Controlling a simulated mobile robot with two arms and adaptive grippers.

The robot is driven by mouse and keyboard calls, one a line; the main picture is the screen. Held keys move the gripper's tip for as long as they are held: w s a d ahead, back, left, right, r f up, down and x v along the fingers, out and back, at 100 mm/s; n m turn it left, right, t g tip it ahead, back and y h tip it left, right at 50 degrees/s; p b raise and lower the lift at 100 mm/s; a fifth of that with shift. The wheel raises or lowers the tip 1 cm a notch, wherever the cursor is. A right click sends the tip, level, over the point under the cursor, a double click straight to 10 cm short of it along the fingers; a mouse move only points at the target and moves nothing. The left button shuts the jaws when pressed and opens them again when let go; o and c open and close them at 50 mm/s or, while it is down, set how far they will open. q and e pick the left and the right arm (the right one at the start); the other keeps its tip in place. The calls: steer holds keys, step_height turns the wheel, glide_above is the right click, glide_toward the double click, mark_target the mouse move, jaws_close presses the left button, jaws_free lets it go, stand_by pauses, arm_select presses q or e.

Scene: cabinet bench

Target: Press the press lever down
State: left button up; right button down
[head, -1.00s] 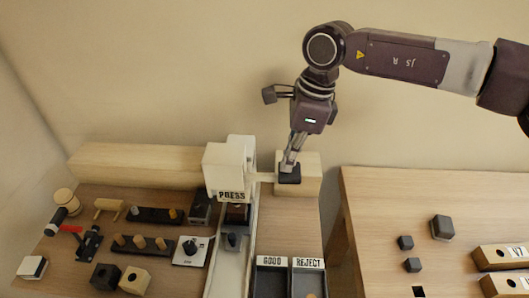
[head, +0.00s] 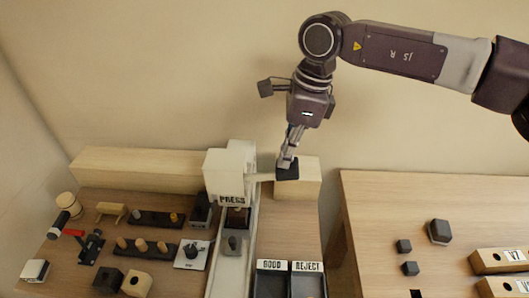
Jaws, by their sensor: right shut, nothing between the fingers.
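The white press (head: 230,170), marked PRESS, stands at the back of the left bench. Its lever is a pale bar (head: 262,178) reaching out to the right, with a black pad (head: 288,172) at its end. My right gripper (head: 287,161) is shut and empty, pointing down at the top of the black pad. The fingertips appear to meet the pad, but I cannot tell if they press on it. My left gripper is not in view.
Pale wooden blocks run along the back wall beside the press. GOOD (head: 272,266) and REJECT (head: 308,267) bins stand in front. A second table (head: 375,200) is at right, across a gap.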

step_height(320, 180, up, 7)
steer(key=a+p, duration=0.1)
steer(key=p, duration=0.2)
steer(key=shift+a, duration=0.15)
steer(key=shift+f, duration=0.1)
